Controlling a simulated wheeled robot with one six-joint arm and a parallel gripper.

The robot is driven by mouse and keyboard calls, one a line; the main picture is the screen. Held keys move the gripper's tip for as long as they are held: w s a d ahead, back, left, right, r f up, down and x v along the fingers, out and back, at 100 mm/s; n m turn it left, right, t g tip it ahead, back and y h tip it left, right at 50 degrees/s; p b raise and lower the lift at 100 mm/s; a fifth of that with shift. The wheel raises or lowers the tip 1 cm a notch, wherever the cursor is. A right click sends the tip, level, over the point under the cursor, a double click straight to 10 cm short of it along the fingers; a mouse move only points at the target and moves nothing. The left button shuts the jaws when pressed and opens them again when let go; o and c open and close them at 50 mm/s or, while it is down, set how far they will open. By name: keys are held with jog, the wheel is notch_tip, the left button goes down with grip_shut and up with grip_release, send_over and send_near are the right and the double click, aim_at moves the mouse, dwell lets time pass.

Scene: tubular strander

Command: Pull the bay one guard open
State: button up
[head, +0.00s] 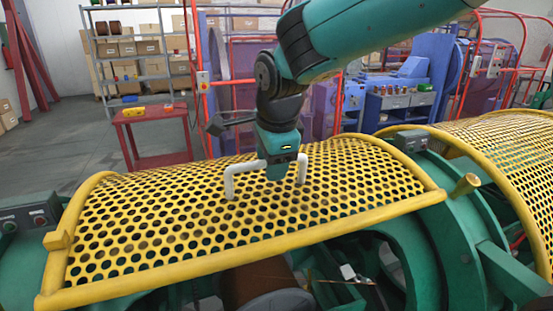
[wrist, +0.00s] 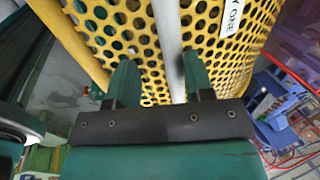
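The bay one guard (head: 150,210) is a yellow perforated curved cover, lying over the green machine frame in the head view. It also fills the upper wrist view (wrist: 120,30), where a white label (wrist: 232,18) reads in part "Y ONE". A pale handle (head: 230,182) stands up from the guard. Its bar (wrist: 168,30) runs between my two fingers in the wrist view, closer to the right finger. My gripper (wrist: 158,72) is open, with a gap at the left of the bar. In the head view my gripper (head: 276,172) is at the handle's middle and hides part of it.
A second yellow guard (head: 515,165) stands at the right. Button boxes (head: 30,218) and (head: 410,141) sit beside the bay one guard. A red table (head: 160,135) and shelves (head: 130,60) stand behind. Open floor lies at the left.

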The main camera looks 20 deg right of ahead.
jog(key=b+v, duration=0.2)
jog(key=v, duration=1.5)
jog(key=shift+r, duration=0.2)
jog(key=shift+s, duration=0.1)
